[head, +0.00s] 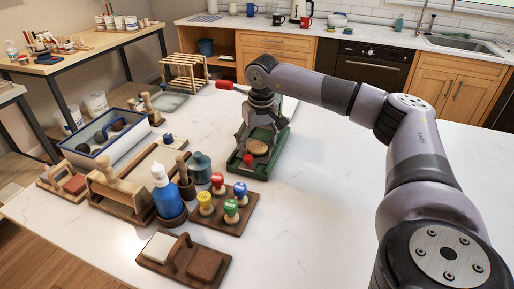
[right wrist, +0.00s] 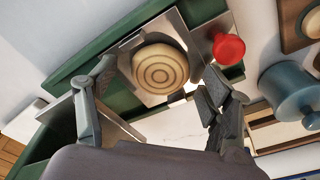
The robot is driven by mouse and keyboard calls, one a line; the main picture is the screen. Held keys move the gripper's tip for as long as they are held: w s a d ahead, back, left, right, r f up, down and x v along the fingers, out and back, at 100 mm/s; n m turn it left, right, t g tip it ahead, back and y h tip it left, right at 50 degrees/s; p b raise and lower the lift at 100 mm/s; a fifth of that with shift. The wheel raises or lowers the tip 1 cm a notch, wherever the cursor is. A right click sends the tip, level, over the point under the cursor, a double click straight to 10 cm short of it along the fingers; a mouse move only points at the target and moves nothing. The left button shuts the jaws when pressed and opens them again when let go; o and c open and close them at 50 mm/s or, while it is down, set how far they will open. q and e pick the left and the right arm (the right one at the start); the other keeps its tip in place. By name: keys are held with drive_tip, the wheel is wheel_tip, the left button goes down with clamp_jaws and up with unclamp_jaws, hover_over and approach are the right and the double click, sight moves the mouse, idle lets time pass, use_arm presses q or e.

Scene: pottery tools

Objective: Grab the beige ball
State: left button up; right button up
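The beige ball (head: 257,146) shows as a round, pale wooden piece in the head view, in the green tray (head: 237,165) on the white table. In the right wrist view the ball (right wrist: 160,69) has concentric rings on top and sits over a grey metal plate (right wrist: 187,37). My right gripper (head: 262,122) is just above the tray. In the right wrist view the right gripper (right wrist: 158,76) is open, with one finger left and one right of the ball and gaps between. Its height above the ball is hard to tell. My left gripper is out of view.
A red knob (right wrist: 228,49) stands close beside the ball, near the right finger. A teal jar (head: 200,167) and a board with several coloured knobs (head: 232,222) stand left of the tray. A blue bottle (head: 166,195) is further left. The table between the tray and my right arm is clear.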

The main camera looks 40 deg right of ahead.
drive_tip(key=c, duration=1.4)
drive_tip(key=shift+r, duration=0.1)
